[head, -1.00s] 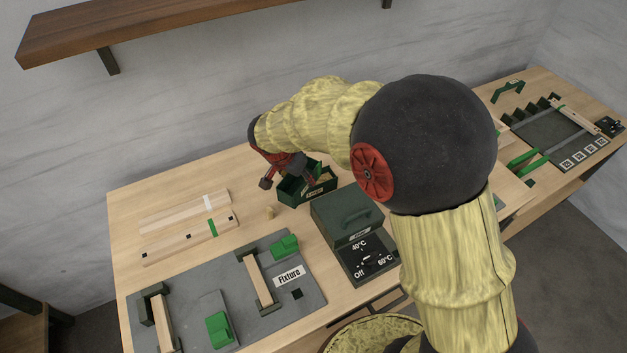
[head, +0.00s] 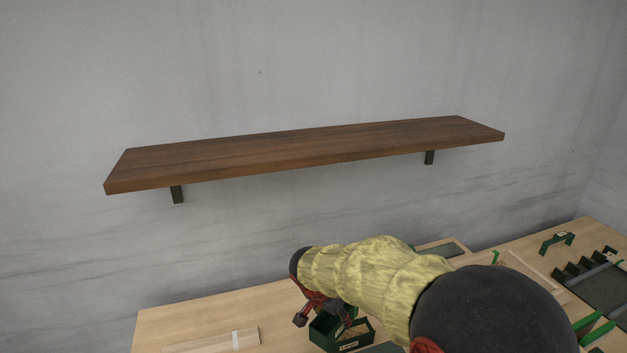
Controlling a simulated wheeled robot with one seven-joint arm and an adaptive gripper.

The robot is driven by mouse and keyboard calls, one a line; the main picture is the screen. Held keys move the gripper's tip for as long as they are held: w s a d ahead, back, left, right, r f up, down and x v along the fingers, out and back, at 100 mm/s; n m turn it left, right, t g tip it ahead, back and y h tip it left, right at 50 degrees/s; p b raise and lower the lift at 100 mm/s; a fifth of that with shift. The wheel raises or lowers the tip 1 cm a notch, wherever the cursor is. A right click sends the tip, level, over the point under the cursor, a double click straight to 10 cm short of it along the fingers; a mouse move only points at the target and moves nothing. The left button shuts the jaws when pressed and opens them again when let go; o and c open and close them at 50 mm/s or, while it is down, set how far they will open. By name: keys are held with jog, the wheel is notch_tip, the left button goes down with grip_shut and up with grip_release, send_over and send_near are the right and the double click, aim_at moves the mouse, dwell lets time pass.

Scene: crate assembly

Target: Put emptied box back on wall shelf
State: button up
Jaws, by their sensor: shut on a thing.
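The dark green box (head: 355,342) is at the bottom of the head view, by the workbench top. It has a pale label on its front, and a tan patch shows inside; I cannot tell if that is contents or the bench. My gripper (head: 325,314), red and dark, reaches down at the box's left side and is shut on it. The finger contact is partly hidden, and I cannot tell whether the box is lifted. The brown wooden wall shelf (head: 310,152) is above and behind the bench. Its top is bare.
Wooden slats (head: 215,342) lie on the bench (head: 200,310) at the left. A green handle (head: 557,240) and a dark rack (head: 590,275) are at the right. The wall above the shelf is clear.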

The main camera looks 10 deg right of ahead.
jog(key=w+a+r+n+y+p, duration=0.1)
jog(key=w+r+n+p, duration=0.5)
jog(key=r, duration=1.2)
jog(key=w+a+r+n+t+y+p, duration=0.1)
jog(key=w+r+n+y+p, duration=0.1)
jog(key=r+p, duration=1.25)
jog(key=w+a+r+n+y+p, duration=0.1)
jog(key=w+r+n+p, duration=0.25)
jog(key=r, duration=1.95)
jog(key=w+f+p, duration=0.1)
jog(key=w+f, duration=0.2)
jog(key=w, duration=0.1)
jog(key=w+a+f+p, duration=0.1)
jog(key=w+f+p, duration=0.1)
jog(key=w, duration=0.3)
jog(key=w+f+p, duration=0.2)
jog(key=w+f, duration=0.2)
jog(key=shift+w+a, duration=0.25)
jog(key=shift+a, duration=0.05)
jog(key=shift+w+f+p, duration=0.25)
jog(key=shift+f+p, duration=0.15)
jog(key=shift+f, duration=0.05)
notch_tip(320, 180, down, 3)
jog(key=shift+w+r+p, duration=0.1)
jog(key=shift+w+p, duration=0.05)
jog(key=shift+p, duration=0.6)
jog(key=shift+f, duration=0.25)
